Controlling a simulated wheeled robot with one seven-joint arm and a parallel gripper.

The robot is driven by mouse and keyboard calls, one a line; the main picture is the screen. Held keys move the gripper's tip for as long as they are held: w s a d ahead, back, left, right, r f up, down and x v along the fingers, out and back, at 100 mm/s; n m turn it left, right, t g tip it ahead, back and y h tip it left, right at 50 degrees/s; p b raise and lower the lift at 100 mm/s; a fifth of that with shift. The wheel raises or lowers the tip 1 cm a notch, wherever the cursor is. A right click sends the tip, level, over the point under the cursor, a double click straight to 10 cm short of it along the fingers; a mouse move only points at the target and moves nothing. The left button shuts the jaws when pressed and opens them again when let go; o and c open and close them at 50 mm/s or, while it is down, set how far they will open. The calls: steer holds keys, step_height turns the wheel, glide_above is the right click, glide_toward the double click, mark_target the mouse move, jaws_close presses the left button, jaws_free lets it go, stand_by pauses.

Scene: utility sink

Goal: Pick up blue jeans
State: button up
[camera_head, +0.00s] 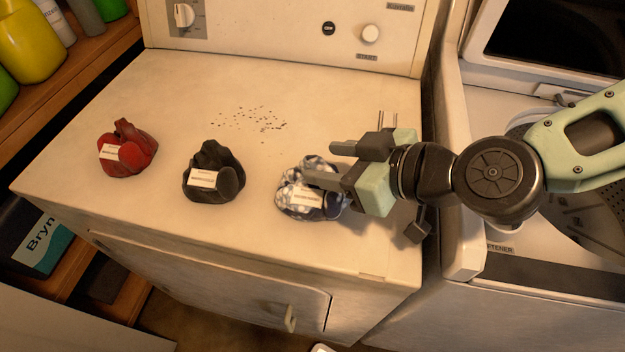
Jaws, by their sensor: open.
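A crumpled blue-and-white mottled cloth bundle (297,203) with a white label lies on the white machine top, near its front right. It is the only bluish garment in view, but I cannot tell from its shape that it is jeans. My gripper (321,162) is open, its two fingers pointing left. The nearer finger overlaps the bundle's upper part in the picture, and the farther finger is beyond it. The gripper hides the bundle's right upper side. I cannot tell whether the fingers touch the cloth.
A black bundle (213,172) and a red bundle (127,150) lie to the left on the same machine top (150,215). Small dark specks are scattered behind them. A control panel (260,30) rises at the back. An open washer (458,225) stands at right, under my arm.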

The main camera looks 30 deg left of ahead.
steer(key=shift+x, duration=1.25)
jaws_close()
steer(key=shift+r, duration=0.1)
